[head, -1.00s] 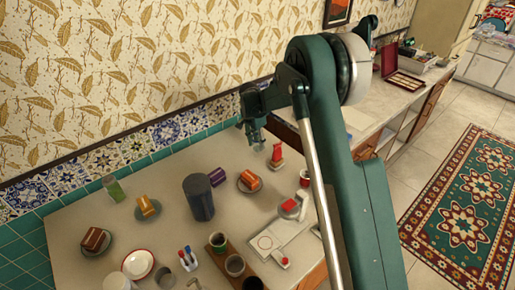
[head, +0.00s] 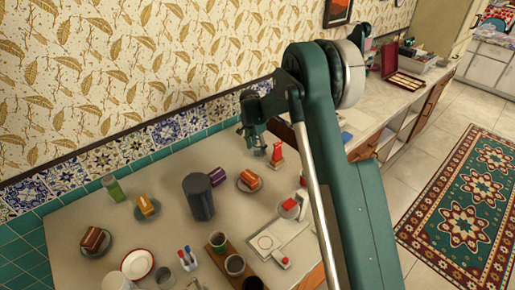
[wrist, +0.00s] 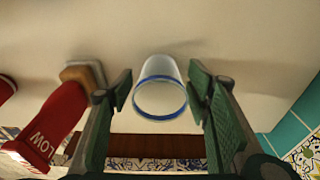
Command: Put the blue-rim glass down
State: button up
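The blue-rim glass (wrist: 159,72) is clear, with a blue ring round its near end. In the wrist view it is between the two fingers of my gripper (wrist: 161,88), its rim toward the camera and its base toward the pale counter. A gap shows between the glass and each finger, so the gripper is open around it. The glass looks upright on the counter. In the head view my gripper (head: 258,146) hangs low over the back of the counter, near the tiled wall. I cannot make out the glass there.
A red object (head: 277,153) on a wooden base stands just right of my gripper; a red, lettered one (wrist: 45,125) shows left in the wrist view. A plate with orange cake (head: 249,180), a purple item (head: 217,177) and a dark cylinder (head: 199,197) stand nearer the front.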

aim_at(255, 155)
jog(key=shift+r, duration=0.15)
notch_tip(255, 155, up, 12)
jog(key=s+a+p, duration=0.1)
jog(key=shift+s+a, duration=0.15)
dwell(0.7)
dwell(0.5)
